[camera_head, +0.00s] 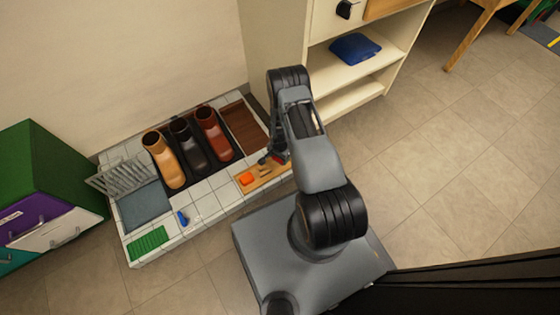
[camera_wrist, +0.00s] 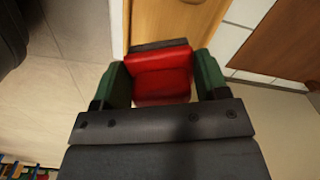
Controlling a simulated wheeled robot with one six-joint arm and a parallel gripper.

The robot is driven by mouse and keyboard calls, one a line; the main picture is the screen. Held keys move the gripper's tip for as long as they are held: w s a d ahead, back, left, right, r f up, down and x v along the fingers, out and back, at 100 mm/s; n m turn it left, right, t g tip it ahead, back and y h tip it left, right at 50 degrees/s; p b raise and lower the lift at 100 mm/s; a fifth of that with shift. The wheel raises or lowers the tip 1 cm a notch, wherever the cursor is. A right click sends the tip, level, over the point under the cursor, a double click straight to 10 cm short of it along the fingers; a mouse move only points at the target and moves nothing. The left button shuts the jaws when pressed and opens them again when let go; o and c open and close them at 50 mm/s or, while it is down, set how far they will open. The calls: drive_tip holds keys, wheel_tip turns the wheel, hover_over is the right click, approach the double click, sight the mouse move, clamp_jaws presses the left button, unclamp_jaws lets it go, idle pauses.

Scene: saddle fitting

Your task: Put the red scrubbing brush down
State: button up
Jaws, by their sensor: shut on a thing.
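The red scrubbing brush (camera_wrist: 162,78) is between the green-padded fingers of my gripper (camera_wrist: 162,88) in the wrist view. A dark strip shows along its far edge. In the head view my gripper (camera_head: 276,157) is low over the right end of the white tiled platform, by the wooden board (camera_head: 264,183). A little red shows there, but the arm hides most of the brush. I cannot tell whether the brush touches the surface below it.
Several boots (camera_head: 187,147) stand on a dark tray behind. A shelf unit (camera_head: 345,95) stands at the right.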

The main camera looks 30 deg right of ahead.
drive_tip(key=shift+w+d+f, duration=0.15)
drive_tip(key=shift+f, duration=0.1)
drive_tip(key=shift+w+d+f+b, duration=0.15)
drive_tip(key=shift+f+b, duration=0.35)
drive_tip(key=shift+f, duration=0.45)
drive_tip(key=shift+w+d+f+b, duration=0.15)
drive_tip(key=shift+f+b, duration=0.35)
drive_tip(key=shift+f, duration=0.4)
drive_tip(key=shift+a+f, duration=0.1)
drive_tip(key=shift+a, duration=0.05)
drive_tip(key=shift+f, duration=0.15)
drive_tip(key=o, duration=0.8)
